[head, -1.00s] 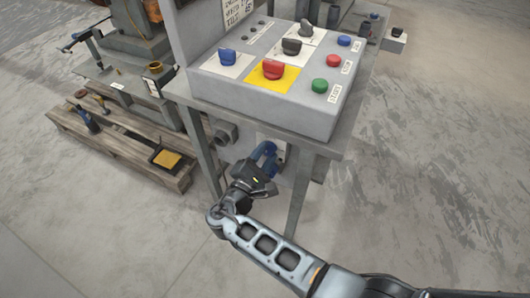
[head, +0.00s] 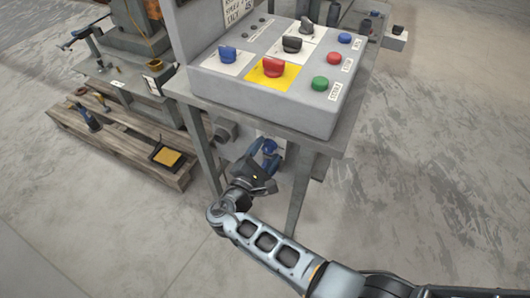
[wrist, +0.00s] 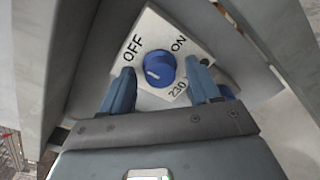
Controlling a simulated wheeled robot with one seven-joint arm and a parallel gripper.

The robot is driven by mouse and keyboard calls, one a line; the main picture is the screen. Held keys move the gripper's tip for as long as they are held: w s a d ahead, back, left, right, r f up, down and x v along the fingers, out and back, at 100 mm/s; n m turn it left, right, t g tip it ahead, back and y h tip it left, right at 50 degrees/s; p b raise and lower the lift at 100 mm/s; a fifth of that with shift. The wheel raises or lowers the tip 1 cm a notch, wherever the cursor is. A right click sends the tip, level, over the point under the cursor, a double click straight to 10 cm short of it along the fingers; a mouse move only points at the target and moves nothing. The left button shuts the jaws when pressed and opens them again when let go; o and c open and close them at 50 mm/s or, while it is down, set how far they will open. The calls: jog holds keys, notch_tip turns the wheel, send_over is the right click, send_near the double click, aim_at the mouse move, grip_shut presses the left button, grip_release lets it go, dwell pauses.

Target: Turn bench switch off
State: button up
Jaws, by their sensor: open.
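The bench switch is a round blue knob (wrist: 159,70) on a white plate (wrist: 150,24) marked OFF at upper left and ON at upper right. A white mark on the knob points left and slightly down in the wrist view. In the head view the knob (head: 269,146) sits under the bench top. My gripper (wrist: 161,78) is open, with one blue finger on each side of the knob. Small gaps show between fingers and knob; depth contact cannot be told. My gripper also shows below the knob in the head view (head: 263,158).
The bench (head: 325,146) carries a grey control box (head: 265,107) with several knobs and buttons above my gripper. Bench legs (head: 299,190) stand close on both sides. A wooden pallet (head: 125,149) lies at left. The floor at right is clear.

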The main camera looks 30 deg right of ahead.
jog(key=v, duration=0.8)
jog(key=shift+d+f, duration=0.1)
jog(key=shift+f, duration=0.1)
jog(key=s+d+f+m+g+y, duration=0.1)
jog(key=s+d+f+y, duration=0.1)
jog(key=s+f+y, duration=0.5)
jog(key=s+d+f+m+g+y, duration=0.15)
jog(key=s+f, duration=0.35)
jog(key=s, duration=0.5)
jog(key=s+r+m+y+p, duration=0.1)
jog(key=s+r+m+y, duration=0.35)
jog(key=s, duration=0.55)
jog(key=s+d+r+m+t, duration=0.1)
jog(key=s+r+m+t, duration=0.1)
jog(key=r, duration=0.7)
jog(key=s+r+m+t+p, duration=0.1)
jog(key=s+r+m+t, duration=0.2)
jog(key=r, duration=0.7)
jog(key=s+d+r+m+t+y, duration=0.1)
jog(key=s+r+m+t, duration=0.1)
jog(key=r, duration=0.8)
jog(key=shift+s+d+r+m, duration=0.2)
jog(key=shift+s+d+m, duration=0.15)
jog(key=shift+s+m, duration=0.7)
